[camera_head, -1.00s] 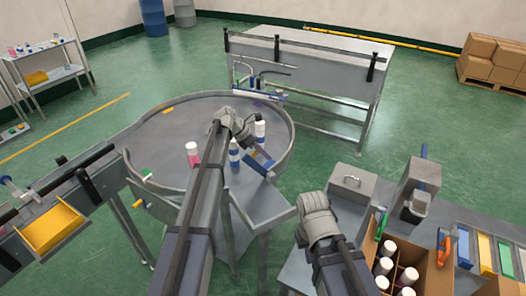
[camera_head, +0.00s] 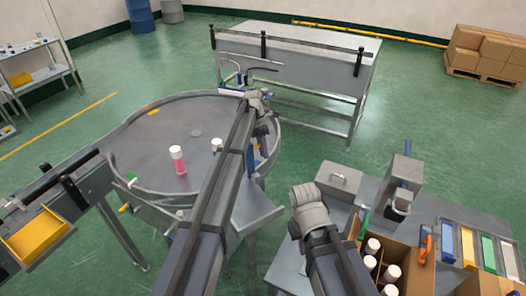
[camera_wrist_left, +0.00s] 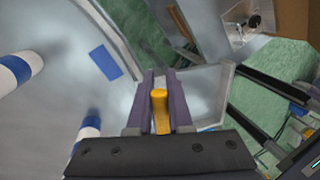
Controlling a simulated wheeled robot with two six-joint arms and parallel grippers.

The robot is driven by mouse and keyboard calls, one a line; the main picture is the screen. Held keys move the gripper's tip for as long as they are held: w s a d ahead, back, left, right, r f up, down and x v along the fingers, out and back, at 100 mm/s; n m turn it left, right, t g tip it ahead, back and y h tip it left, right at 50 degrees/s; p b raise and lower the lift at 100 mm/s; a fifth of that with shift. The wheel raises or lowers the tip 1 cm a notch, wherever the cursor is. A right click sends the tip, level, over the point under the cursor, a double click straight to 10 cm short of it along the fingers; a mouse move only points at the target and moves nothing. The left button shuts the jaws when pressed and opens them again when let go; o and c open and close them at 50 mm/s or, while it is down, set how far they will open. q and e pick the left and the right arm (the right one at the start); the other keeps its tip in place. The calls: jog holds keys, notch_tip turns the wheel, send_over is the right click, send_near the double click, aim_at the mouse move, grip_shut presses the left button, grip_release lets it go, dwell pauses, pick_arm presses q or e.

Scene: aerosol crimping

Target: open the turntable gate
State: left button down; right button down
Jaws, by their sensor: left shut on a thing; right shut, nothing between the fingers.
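The round grey turntable (camera_head: 150,130) stands left of centre in the head view. Its outlet side, with a blue piece (camera_head: 258,156) above a metal chute (camera_head: 253,213), lies beside my left arm. My left gripper (camera_head: 265,122) is over the turntable's right rim. In the left wrist view its fingers (camera_wrist_left: 159,100) are shut on a yellow handle (camera_wrist_left: 159,112). How far the gate stands open is hard to tell, as my arm hides much of it. My right gripper (camera_head: 308,205) is shut and empty, left of the grey box.
A pink can (camera_head: 179,160) and a white-capped can (camera_head: 216,145) stand on the turntable; my left arm partly covers the second. Blue-striped cans (camera_wrist_left: 15,70) show in the wrist view. A carton of cans (camera_head: 408,258) and a press (camera_head: 398,180) stand at right.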

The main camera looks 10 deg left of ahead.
pick_arm(q)
jog(key=shift+d+f, duration=0.15)
jog(key=shift+w, duration=0.1)
dwell(0.3)
jog(key=c, duration=0.8)
grip_release()
jog(key=shift+c, duration=0.2)
jog(key=p+v, duration=0.7)
jog(key=v, duration=0.1)
jog(key=shift+w+d, duration=0.1)
jog(key=shift+f, duration=0.1)
